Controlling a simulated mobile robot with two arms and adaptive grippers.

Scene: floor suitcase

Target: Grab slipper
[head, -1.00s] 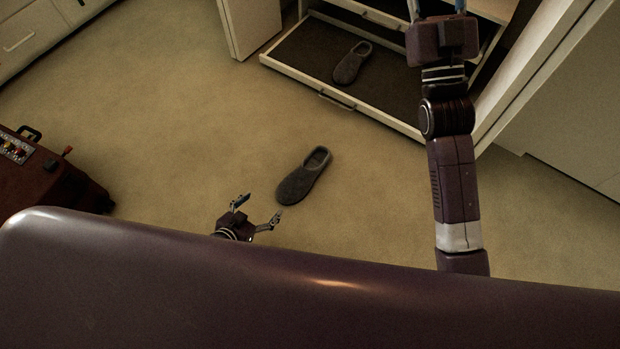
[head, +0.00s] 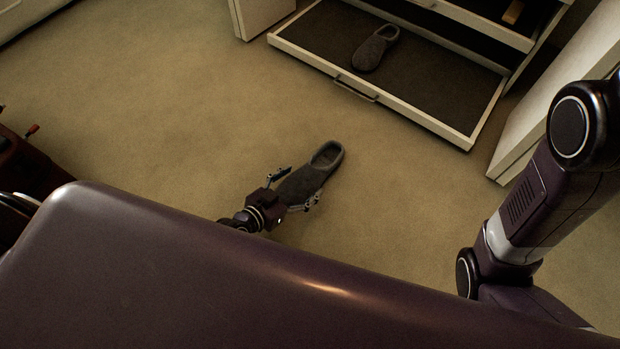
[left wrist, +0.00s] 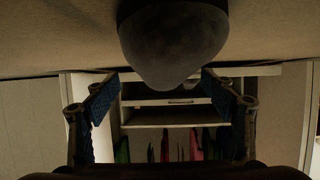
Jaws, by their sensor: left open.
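A dark grey slipper (head: 309,176) lies on the carpet in the head view, its toe toward my left gripper (head: 291,190). The left gripper is open, with one finger on each side of the slipper's toe end. In the left wrist view the rounded toe of the slipper (left wrist: 172,45) shows at the top, between and beyond the open fingers (left wrist: 160,95). I cannot tell whether the fingers touch it. A second grey slipper (head: 375,48) lies in the pulled-out low drawer. My right arm is at the right of the head view; its gripper is out of the picture.
The open drawer (head: 415,124) of the white cabinet juts out at the top. An open door (head: 550,110) stands to its right. A dark red suitcase (head: 30,170) is partly visible at the left edge. The carpet around the slipper is clear.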

